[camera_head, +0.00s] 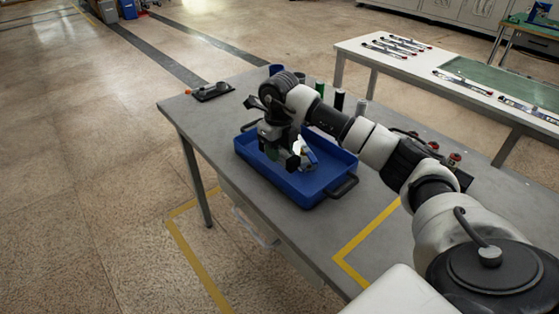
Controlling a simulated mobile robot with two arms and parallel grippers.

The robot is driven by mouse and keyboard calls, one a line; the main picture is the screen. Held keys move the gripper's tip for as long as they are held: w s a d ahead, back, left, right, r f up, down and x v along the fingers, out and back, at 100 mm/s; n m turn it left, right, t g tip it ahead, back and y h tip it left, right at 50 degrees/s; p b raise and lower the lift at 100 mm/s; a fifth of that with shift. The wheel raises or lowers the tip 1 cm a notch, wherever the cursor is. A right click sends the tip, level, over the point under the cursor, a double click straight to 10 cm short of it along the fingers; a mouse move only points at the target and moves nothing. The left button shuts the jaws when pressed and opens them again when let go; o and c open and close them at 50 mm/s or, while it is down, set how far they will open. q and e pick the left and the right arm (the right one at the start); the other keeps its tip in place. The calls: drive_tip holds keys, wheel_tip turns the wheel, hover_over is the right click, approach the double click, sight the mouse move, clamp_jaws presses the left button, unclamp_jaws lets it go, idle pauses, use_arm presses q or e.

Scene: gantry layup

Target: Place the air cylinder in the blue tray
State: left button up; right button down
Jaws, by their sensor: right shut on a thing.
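The blue tray (310,190) sits on the grey table, with a black handle at its near right end. My right arm reaches across from the right, and my right gripper (297,163) points down inside the tray's outline. It is shut on a small silvery thing, likely the air cylinder (309,158), which shows only in part beside the fingers. I cannot tell whether it touches the tray floor. My left gripper is not in view.
The grey table (350,222) has yellow corner tape at the front right. Dark and green upright cylinders (339,100) stand behind the tray. A black item (212,91) lies at the far left corner. A white-edged table (400,66) with several tools stands behind.

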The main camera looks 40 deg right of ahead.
sight(279, 171)
drive_tip(key=shift+w+d+f, duration=0.15)
drive_tip(key=shift+w+f, duration=0.1)
drive_tip(key=shift+f, duration=1.9)
drive_tip(key=shift+f, duration=0.1)
drive_tip(key=c, duration=1)
unclamp_jaws()
wheel_tip(279, 171, up, 12)
drive_tip(key=shift+r, duration=0.15)
